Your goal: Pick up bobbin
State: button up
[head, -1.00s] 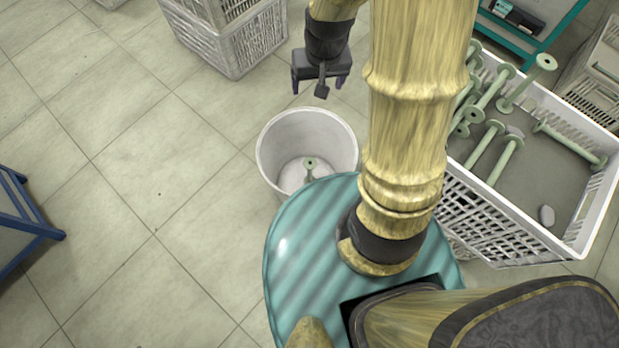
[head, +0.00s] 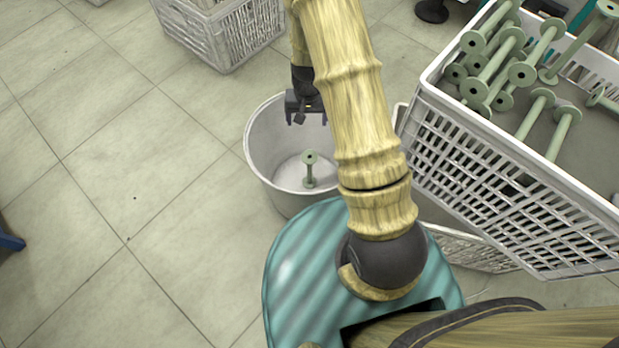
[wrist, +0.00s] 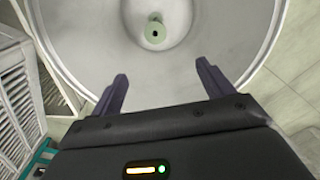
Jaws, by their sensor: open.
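A pale green bobbin (head: 310,170) stands upright inside a round white bucket (head: 262,150), on its pale floor. In the wrist view the bobbin (wrist: 155,31) shows from above near the top of the picture, beyond the fingertips. My gripper (head: 306,116) is over the bucket's far part, above and apart from the bobbin. In the wrist view my gripper (wrist: 160,80) is open and empty, its two dark fingers pointing into the bucket (wrist: 85,60). The bobbin's lower part is hidden in the wrist view by its top flange.
A white crate (head: 500,170) with several green bobbins (head: 525,70) stands to the right, close to the bucket. Another white crate (head: 225,40) stands at the back left.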

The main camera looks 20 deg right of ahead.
jog(key=b, duration=0.4)
send_over(308, 156)
notch_tip(308, 156, down, 10)
jog(key=shift+w+a, duration=0.1)
jog(key=shift+w, duration=0.05)
notch_tip(308, 156, down, 12)
jog(key=b, duration=0.5)
jog(key=shift+f, duration=0.15)
jog(key=f+b, duration=0.4)
jog(key=f, duration=0.1)
jog(key=shift+s+d+f, duration=0.1)
jog(key=shift+s+d, duration=0.15)
jog(key=shift+d, duration=0.15)
